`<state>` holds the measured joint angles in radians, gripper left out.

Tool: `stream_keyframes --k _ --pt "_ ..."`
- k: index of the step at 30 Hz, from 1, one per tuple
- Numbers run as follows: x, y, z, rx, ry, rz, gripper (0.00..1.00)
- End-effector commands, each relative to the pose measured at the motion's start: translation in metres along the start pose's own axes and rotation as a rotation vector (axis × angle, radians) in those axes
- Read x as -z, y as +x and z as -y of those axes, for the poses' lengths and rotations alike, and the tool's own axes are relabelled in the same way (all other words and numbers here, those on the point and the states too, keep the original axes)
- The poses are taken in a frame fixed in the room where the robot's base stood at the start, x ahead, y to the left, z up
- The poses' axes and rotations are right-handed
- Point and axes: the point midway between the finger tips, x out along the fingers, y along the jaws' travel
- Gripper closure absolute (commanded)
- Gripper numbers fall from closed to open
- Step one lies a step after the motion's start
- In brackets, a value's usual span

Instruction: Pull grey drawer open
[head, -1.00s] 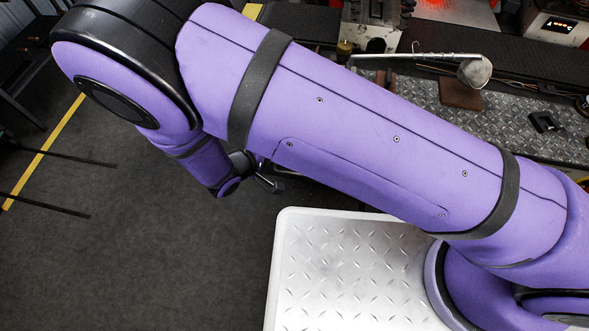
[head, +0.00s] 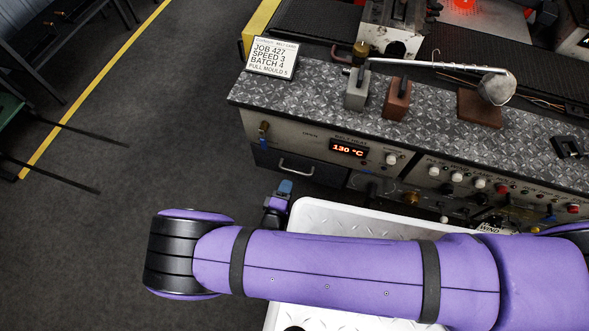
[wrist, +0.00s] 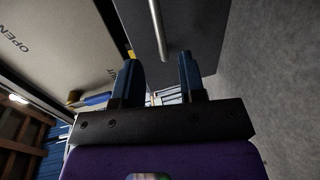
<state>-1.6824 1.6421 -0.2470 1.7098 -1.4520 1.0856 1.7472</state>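The grey drawer (head: 265,157) is a dark front low on the left of the machine's panel in the head view, seemingly shut, with a metal bar handle (head: 296,166). In the wrist view the drawer front (wrist: 200,30) fills the top middle, and the handle (wrist: 157,28) runs down toward the gap between my fingers. My gripper (wrist: 158,75) is open, its two blue fingers apart with nothing between them. In the head view my gripper (head: 284,188) is small, just in front of and below the handle, apart from it as far as I can tell.
Above the drawer are a 130 °C display (head: 348,149) and a row of knobs. The bench top (head: 330,105) carries small blocks, a ladle (head: 494,88) and a job sign (head: 272,57).

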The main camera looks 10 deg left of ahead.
Motion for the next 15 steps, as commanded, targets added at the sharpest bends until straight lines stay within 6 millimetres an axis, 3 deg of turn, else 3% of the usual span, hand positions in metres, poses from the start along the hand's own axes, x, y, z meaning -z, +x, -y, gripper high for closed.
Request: stream_keyframes --k 9,15 --pt "0.000 0.056 0.000 0.000 0.001 0.002 0.63" --pt "-0.001 0.078 0.000 0.000 0.001 0.002 0.63"
